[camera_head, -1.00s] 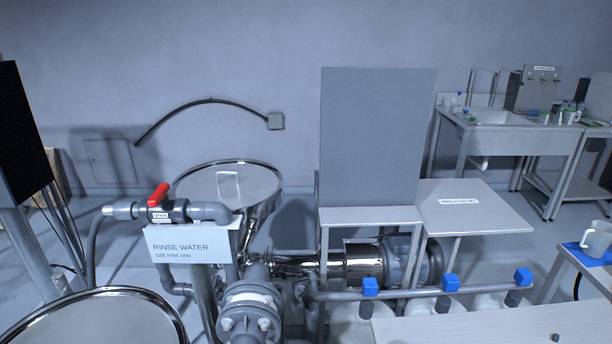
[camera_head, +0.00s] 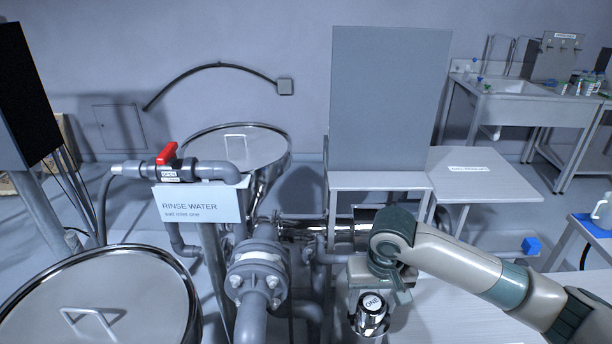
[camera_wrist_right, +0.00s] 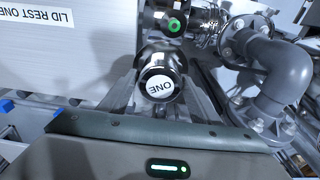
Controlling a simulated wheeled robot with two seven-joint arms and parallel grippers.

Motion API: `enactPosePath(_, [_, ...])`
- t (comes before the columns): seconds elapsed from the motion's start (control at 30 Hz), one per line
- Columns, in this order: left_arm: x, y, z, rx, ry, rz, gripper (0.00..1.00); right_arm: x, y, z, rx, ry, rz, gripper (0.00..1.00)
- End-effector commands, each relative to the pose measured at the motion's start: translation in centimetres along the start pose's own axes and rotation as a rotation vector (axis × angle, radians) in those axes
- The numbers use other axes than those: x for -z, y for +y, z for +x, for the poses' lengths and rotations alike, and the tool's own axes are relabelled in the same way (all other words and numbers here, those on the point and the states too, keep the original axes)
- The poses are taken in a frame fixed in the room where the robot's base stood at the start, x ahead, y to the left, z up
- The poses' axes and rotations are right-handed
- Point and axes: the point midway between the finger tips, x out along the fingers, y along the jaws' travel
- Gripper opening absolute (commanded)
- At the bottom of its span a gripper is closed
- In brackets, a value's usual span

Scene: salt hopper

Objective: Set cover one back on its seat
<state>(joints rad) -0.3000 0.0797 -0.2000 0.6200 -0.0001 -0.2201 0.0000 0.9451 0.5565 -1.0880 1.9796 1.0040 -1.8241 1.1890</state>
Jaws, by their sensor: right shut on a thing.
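Cover one (camera_head: 371,314) shows as a shiny metal cylinder with a round white "ONE" label on its end. It also shows in the right wrist view (camera_wrist_right: 164,66). My right gripper (camera_head: 370,322) is shut on it, with a finger on each side in the wrist view. A metal part with a green ring (camera_wrist_right: 173,24) lies just beyond the cover in the wrist view; I cannot tell whether it is the seat. The arm and gripper hide part of the metal pipework behind them in the head view. My left gripper is not in view.
A white surface marked "LID REST ONE" (camera_wrist_right: 50,40) is at left in the wrist view. Grey flanged pipework (camera_head: 258,265), a "RINSE WATER" sign (camera_head: 198,204) and a red-handled valve (camera_head: 167,155) stand left of my arm. Two round metal lids (camera_head: 100,290) (camera_head: 237,146) are farther left.

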Motion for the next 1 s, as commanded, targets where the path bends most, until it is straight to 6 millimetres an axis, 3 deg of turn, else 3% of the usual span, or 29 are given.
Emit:
enactPosePath(0.3, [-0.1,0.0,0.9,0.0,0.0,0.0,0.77,-0.9,3.3,-8.0,-0.001,0.008,-0.002,0.14])
enactPosePath(0.5, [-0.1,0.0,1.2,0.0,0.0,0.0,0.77,-2.4,5.0,-11.4,-0.001,0.005,0.001,0.14])
enactPosePath(0.7, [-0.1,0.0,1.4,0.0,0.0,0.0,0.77,-3.2,5.8,-12.8,0.0,0.001,0.004,0.14])
enactPosePath(1.0, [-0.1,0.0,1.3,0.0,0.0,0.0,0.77,-3.3,5.9,-13.0,0.001,0.0,0.005,0.14])
